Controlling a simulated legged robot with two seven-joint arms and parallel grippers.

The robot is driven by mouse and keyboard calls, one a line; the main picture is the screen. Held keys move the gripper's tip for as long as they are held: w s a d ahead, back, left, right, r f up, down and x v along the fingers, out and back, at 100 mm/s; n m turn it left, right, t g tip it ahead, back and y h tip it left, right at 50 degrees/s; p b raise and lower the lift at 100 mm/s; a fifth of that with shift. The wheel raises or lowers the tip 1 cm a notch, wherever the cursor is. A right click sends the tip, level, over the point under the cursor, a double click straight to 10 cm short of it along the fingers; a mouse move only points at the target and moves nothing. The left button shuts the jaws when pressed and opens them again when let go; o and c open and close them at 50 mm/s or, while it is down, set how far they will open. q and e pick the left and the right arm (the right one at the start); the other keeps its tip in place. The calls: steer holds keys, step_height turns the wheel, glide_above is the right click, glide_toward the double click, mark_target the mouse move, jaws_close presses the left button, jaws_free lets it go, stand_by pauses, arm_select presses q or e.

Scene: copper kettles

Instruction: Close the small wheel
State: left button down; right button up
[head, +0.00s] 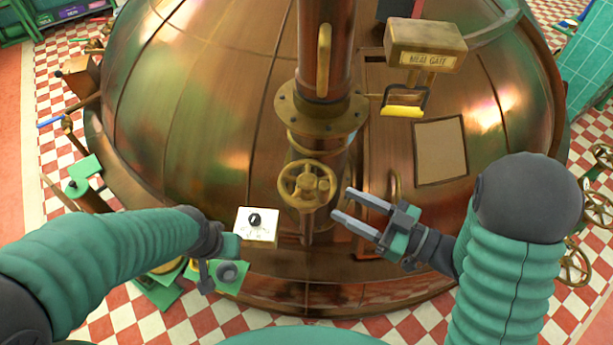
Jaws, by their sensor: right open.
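A small brass wheel (307,186) sits on the valve at the foot of the copper pipe, on the front of the kettle. My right gripper (341,203) is just right of the wheel, its two grey fingers spread and pointing left towards it. Nothing is between the fingers, and they look apart from the rim. My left gripper (217,275) is low on the left, below a white box with a black knob (257,224). Its fingers point down and away, and their opening is unclear.
The copper kettle (190,100) fills the middle. A box marked "MEAL GATE" (426,46) with a yellow-gripped handle (404,111) is at upper right. More handwheels (577,264) stand at the right edge. Red and white checked floor (130,320) surrounds the kettle.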

mark_target(311, 184)
steer(key=p+x, duration=0.1)
steer(key=x, duration=0.3)
steer(key=p+x, duration=0.2)
steer(key=x, duration=0.3)
steer(key=shift+w+d, duration=0.25)
steer(key=shift+w, duration=0.15)
steer(key=shift+w+a+f, duration=0.1)
steer(key=shift+a, duration=0.7)
steer(key=shift+c, duration=1.8)
arm_select(q)
steer(key=r, duration=0.3)
steer(key=shift+d+r, duration=0.25)
steer(key=shift+d, duration=0.1)
arm_select(e)
steer(key=shift+d, duration=0.25)
jaws_close()
